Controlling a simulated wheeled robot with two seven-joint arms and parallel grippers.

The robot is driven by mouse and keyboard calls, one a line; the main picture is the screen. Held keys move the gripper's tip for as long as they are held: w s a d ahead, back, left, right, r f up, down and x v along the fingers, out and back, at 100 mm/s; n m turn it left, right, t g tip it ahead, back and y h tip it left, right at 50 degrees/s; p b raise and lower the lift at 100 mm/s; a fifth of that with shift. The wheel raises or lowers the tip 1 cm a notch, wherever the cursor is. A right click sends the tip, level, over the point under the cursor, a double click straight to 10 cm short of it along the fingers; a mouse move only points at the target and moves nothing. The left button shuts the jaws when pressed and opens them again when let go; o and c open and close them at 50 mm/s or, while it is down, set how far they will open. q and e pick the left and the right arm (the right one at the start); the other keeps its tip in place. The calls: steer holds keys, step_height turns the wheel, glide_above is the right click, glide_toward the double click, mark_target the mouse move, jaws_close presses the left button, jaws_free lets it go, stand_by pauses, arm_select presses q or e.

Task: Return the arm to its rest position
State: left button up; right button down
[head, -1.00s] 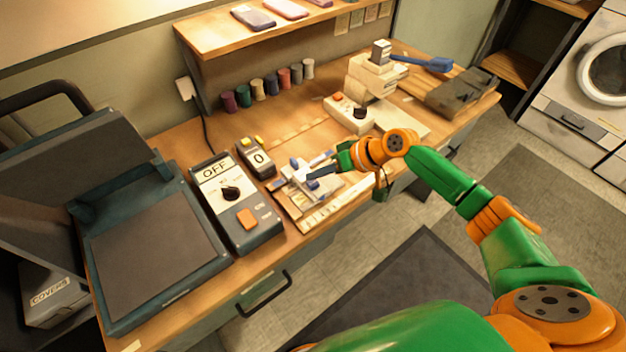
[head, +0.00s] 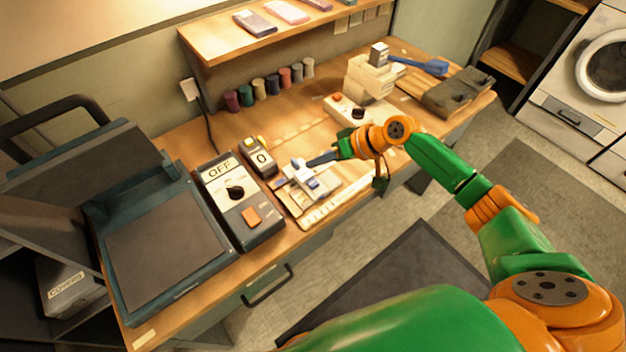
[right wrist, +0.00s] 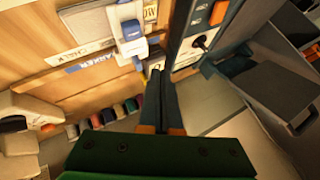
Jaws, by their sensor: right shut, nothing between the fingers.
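My right arm, orange and green, reaches in from the right over the workbench. Its dark right gripper (head: 314,162) is shut and empty, at the far edge of a small white-and-blue fixture (head: 312,186) on a wooden board. In the right wrist view the two dark fingers (right wrist: 157,82) meet with nothing between them. The fixture's blue-and-white part (right wrist: 131,35) shows just left of the fingertips there. I cannot tell the exact gap between the fingers and the fixture. My left gripper is not in view.
A control box (head: 240,208) reading OFF and a counter (head: 258,157) reading 0 stand left of the fixture. A large flat press (head: 160,240) is at far left. Several spools (head: 271,84) line the back. Floor right of the bench is open.

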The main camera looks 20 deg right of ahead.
steer(key=s+a+f, duration=0.1)
steer(key=s, duration=0.1)
steer(key=s+a+f+n+g, duration=0.1)
steer(key=s+a+f, duration=0.1)
steer(key=s+a+f+n, duration=0.1)
steer(key=s, duration=0.1)
steer(key=shift+s+a+f+g, duration=0.15)
steer(key=shift+a+f+g, duration=0.25)
steer(key=s+a+f+h, duration=0.1)
steer(key=s+f+h, duration=0.2)
steer(key=s, duration=0.7)
steer(key=s+d+m+h, duration=0.2)
steer(key=s+d+h, duration=0.2)
steer(key=s+d, duration=0.3)
steer(key=s+d+f+g, duration=0.1)
steer(key=s+f, duration=0.2)
steer(key=f, duration=1.4)
steer(key=s+d+f+g, duration=0.1)
steer(key=s+d+f, duration=0.1)
steer(key=s+f, duration=0.7)
steer(key=s, duration=0.3)
steer(key=shift+f+h, duration=0.3)
steer(key=shift+f, duration=0.05)
